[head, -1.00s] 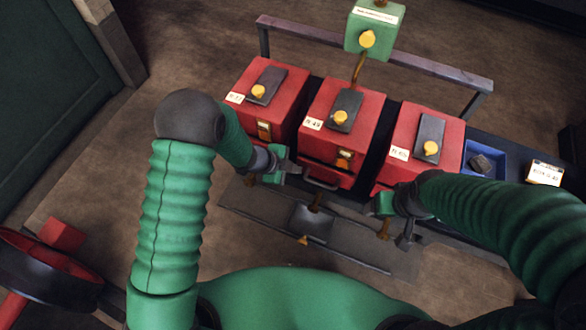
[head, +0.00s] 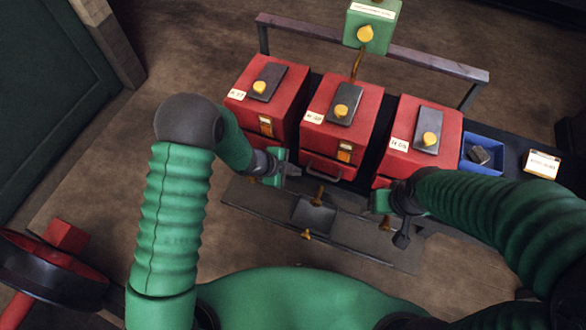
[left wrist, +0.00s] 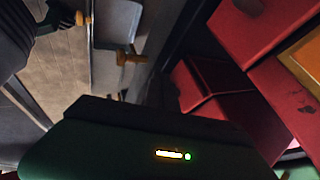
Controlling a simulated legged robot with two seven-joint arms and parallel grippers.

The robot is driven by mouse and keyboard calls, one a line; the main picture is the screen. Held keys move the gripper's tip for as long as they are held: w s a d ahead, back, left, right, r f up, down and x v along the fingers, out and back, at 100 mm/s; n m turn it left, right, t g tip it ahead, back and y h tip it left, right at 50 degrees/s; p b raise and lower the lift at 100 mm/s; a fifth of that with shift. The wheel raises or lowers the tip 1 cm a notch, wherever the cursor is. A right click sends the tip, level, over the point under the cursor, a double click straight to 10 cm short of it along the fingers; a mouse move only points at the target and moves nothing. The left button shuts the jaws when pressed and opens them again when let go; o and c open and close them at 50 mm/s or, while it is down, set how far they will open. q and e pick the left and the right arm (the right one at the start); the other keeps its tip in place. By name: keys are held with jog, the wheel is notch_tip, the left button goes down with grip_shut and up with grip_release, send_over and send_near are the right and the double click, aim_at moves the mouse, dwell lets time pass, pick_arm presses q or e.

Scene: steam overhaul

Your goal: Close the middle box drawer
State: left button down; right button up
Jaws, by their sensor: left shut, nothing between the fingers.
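The middle red box (head: 367,112) stands between two other red boxes on a dark bench. Its drawer (head: 330,172) is low on the front, with a grey bar handle; it looks nearly flush, though a small gap is hard to judge. My left gripper (head: 294,169) is shut and empty, just left of that drawer's handle; contact cannot be told. In the left wrist view, red box surfaces (left wrist: 225,115) fill the right side, with my green gripper housing below. My right gripper (head: 384,202) is below the right box; its fingers are unclear.
The left red box (head: 294,97) and right red box (head: 397,157) flank the middle one. A blue tray (head: 495,143) holds a dark block at the right. A lower ledge with a grey tray (head: 316,213) and brass levers lies in front. A rail (head: 430,65) runs behind.

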pick_arm(q)
jog(key=s+a+r+n+t+y+p, duration=0.25)
jog(key=a+r+n+y, duration=0.25)
jog(key=a+r+n, duration=0.75)
jog(key=s+a+r+n+g+p, duration=0.1)
jog(key=s+a+r+n+g, duration=0.1)
jog(key=s+r+n, duration=0.2)
jog(key=s+a+r+n+g+y, duration=0.1)
jog(key=s+a+r+n+g, duration=0.1)
jog(key=s, duration=0.9)
notch_tip(320, 180, up, 2)
jog(key=shift+s+a+r+n+p, duration=0.25)
jog(key=shift+a+n+p, duration=0.15)
jog(key=shift+a+n, duration=0.4)
pick_arm(e)
jog(key=r, duration=0.2)
jog(key=a+r, duration=0.1)
jog(key=r, duration=0.1)
jog(key=shift+s+r, duration=0.1)
jog(key=shift+r, duration=0.3)
